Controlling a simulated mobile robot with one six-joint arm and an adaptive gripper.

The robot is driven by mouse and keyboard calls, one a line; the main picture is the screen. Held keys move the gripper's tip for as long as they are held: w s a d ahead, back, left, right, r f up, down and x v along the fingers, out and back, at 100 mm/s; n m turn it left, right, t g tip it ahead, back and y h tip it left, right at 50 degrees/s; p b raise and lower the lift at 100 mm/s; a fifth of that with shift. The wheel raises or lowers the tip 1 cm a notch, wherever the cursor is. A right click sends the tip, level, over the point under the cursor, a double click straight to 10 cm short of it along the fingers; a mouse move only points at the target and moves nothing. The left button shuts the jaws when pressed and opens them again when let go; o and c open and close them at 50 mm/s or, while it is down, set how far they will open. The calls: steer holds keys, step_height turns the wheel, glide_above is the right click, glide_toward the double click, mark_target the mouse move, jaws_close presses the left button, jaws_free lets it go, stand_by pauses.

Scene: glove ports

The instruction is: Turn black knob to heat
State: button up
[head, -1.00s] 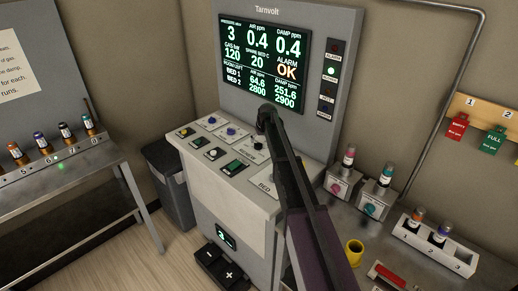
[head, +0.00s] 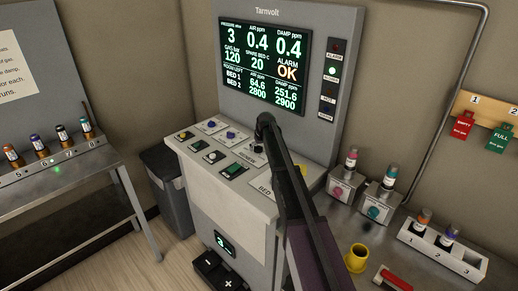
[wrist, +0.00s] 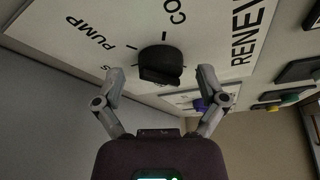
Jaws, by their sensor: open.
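In the wrist view a black knob (wrist: 160,64) sits on a pale labelled panel (wrist: 205,30). The words PUMP and RENEW and a cut-off word starting CO are printed around it; I cannot read a heat label. My gripper (wrist: 160,76) is open, with one finger to each side of the knob in the picture and the fingertips near its lower edge. I cannot tell whether either finger touches it. In the head view my arm covers part of the console top (head: 205,185), and my gripper is hidden there.
The console screen (head: 263,65) stands behind the panel and reads ALARM OK. Other knobs and a green button (head: 232,170) lie left of my arm. At right are small bottles, a yellow cup (head: 357,258) and a white rack (head: 440,250). A grey bin stands left.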

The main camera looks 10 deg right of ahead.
steer(key=c, duration=1.2)
steer(key=shift+o, duration=0.2)
steer(key=shift+m, duration=0.3)
steer(key=m+h, duration=0.2)
steer(key=m, duration=0.3)
steer(key=shift+a, duration=0.2)
steer(key=m+h, duration=0.1)
steer(key=m, duration=0.2)
steer(key=shift+a, duration=0.1)
steer(key=shift+m+g+h, duration=0.5)
steer(key=shift+m+h, duration=0.1)
steer(key=shift+m, duration=0.9)
